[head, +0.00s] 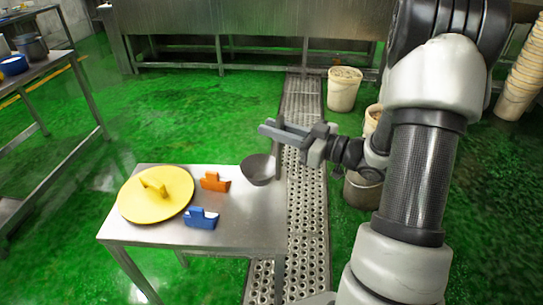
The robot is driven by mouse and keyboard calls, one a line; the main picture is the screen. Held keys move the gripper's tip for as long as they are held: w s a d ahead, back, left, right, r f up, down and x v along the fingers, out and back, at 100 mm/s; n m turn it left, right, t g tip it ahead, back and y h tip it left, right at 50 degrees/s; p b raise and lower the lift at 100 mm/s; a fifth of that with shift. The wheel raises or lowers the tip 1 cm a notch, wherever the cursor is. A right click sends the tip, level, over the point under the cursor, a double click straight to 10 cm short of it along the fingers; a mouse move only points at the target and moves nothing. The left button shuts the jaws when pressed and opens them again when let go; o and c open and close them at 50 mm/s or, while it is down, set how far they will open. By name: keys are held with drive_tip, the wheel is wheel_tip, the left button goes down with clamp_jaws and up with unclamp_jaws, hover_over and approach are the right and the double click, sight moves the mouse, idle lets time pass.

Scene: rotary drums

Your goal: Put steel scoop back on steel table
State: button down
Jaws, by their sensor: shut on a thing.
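My gripper (284,133) is over the right back edge of the small steel table (245,236). It is shut on the upright handle of the steel scoop (258,170). The scoop's grey bowl hangs below the gripper at the table's back right corner. I cannot tell whether the bowl touches the tabletop or hangs just above it.
A round yellow lid (130,204) with a handle lies on the left of the table. An orange tool (214,182) and a blue tool (201,218) lie near the middle. The front right of the tabletop is clear. A white bucket (343,91) stands on the floor behind.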

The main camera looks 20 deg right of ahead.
sight(282, 145)
drive_tip(key=shift+f+b, duration=0.55)
drive_tip(key=shift+f, duration=1.7)
drive_tip(key=shift+f, duration=0.2)
drive_tip(key=c, duration=1.6)
unclamp_jaws()
drive_tip(key=shift+r, duration=0.1)
drive_tip(key=shift+r, duration=0.25)
drive_tip(key=p+v, duration=0.1)
drive_tip(key=v, duration=1.1)
drive_tip(key=shift+f+p, duration=0.1)
drive_tip(key=shift+p, duration=0.2)
